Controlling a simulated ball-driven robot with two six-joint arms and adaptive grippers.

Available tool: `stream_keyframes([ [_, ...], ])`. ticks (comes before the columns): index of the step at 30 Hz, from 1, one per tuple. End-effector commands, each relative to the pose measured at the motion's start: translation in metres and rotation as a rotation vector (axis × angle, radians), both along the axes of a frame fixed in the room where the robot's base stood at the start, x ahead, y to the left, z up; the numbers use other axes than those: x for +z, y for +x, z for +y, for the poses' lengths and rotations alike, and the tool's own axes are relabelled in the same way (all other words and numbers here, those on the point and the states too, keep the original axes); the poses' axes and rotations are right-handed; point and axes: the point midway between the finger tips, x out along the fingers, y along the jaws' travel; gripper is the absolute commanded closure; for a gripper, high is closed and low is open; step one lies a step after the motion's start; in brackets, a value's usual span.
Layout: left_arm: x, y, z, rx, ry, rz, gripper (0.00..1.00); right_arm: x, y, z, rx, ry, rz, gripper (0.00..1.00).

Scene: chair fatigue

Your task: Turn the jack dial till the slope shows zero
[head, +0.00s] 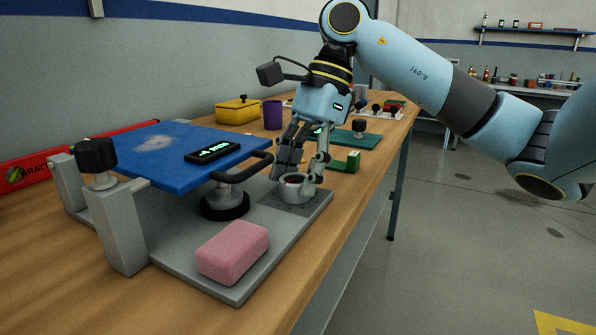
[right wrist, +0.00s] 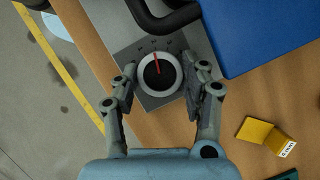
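The jack dial (head: 296,189), a light ring with a dark centre, sits on the grey base plate. In the right wrist view the dial (right wrist: 159,74) shows a red pointer line near its top. My right gripper (head: 304,172) is down at the dial with one finger on each side. In the right wrist view its fingers (right wrist: 160,82) stand open around the dial; firm contact is not visible. The slope display (head: 212,151) lies on the blue board (head: 170,144) with green digits, too small to read surely, seemingly with a minus sign. My left gripper is not in view.
A pink block (head: 232,250) lies on the plate's front. A black clamp knob (head: 96,155) stands at left, and a black curved handle (head: 242,170) passes close to the gripper. A yellow box (head: 237,111), purple cup (head: 272,114) and green block (head: 353,161) stand behind.

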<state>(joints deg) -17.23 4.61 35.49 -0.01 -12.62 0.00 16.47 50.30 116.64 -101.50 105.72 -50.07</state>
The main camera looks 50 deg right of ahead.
Motion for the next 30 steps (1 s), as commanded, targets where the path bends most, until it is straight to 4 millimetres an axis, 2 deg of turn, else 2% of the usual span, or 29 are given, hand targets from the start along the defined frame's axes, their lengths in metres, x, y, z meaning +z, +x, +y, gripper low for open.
stream_keyframes([
  [1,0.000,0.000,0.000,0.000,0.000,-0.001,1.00,0.000,0.000,0.000,0.000,0.000,0.001,0.66],
  [6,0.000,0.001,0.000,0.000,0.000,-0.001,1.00,0.000,0.000,0.000,0.000,0.000,0.001,0.88],
  [17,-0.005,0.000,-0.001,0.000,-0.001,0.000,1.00,-0.001,-0.001,0.000,-0.062,-0.002,0.001,0.88],
  [30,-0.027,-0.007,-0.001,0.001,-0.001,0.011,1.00,-0.003,-0.003,0.000,-0.408,-0.004,0.001,0.88],
])
